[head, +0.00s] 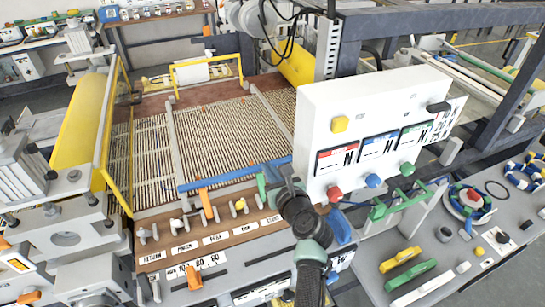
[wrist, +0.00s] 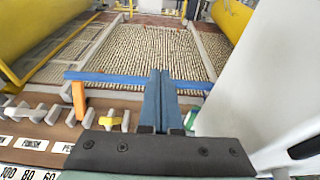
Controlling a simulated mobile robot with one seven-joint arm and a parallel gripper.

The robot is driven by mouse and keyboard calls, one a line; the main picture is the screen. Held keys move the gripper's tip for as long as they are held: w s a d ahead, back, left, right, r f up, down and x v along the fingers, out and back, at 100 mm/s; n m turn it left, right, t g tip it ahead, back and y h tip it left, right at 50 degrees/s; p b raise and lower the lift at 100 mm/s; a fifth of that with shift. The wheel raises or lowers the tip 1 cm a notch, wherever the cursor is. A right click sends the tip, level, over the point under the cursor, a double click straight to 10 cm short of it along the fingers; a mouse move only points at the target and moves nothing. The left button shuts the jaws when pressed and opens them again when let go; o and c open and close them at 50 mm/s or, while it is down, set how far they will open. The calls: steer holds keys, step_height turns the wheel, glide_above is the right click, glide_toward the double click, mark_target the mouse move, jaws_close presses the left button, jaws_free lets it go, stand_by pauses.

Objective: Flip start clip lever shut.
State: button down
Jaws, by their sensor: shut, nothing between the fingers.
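My gripper (wrist: 160,72) shows in the wrist view as two blue fingers pressed together, with nothing between them. The fingers point at the blue clip bar (wrist: 110,77), which lies across the near edge of the mesh; whether they touch it I cannot tell. An orange lever (wrist: 79,100) stands upright at the bar, left of my fingers; it also shows in the head view (head: 206,203). A green lever (head: 262,188) stands farther right in the head view, close to my gripper. In the wrist view it is partly hidden behind the fingers. Which lever is the start clip I cannot tell.
A brown board (head: 165,238) with several small knobs and labels runs along the front. A white control box (head: 345,110) with coloured buttons stands close on the right. Yellow rollers (head: 80,115) flank the mesh (head: 225,125). The space above the mesh is free.

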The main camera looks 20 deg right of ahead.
steer(key=r, duration=0.4)
steer(key=shift+s+d+r, duration=0.15)
steer(key=shift+s+r, duration=0.05)
steer(key=shift+r, duration=0.1)
steer(key=shift+s+r, duration=0.1)
steer(key=s+a+r+n+t+h+b, duration=0.1)
steer(key=a+r+n+t+b, duration=0.25)
steer(key=r+n, duration=0.65)
steer(key=s+a+r+n+t+b, duration=0.25)
steer(key=a+r+n, duration=0.25)
steer(key=r+n, duration=0.55)
steer(key=s+a+r+n+t+b, duration=0.2)
steer(key=s+a+r+n+t, duration=0.1)
steer(key=s+r+n, duration=0.4)
steer(key=s+a+r+n+t+b, duration=0.2)
steer(key=s+a+r+n, duration=0.3)
steer(key=s+r+n, duration=0.3)
steer(key=s+r+t, duration=0.1)
steer(key=s+r, duration=0.2)
steer(key=shift+s+a+b, duration=0.2)
steer(key=shift+s+b, duration=0.15)
steer(key=shift+b, duration=0.05)
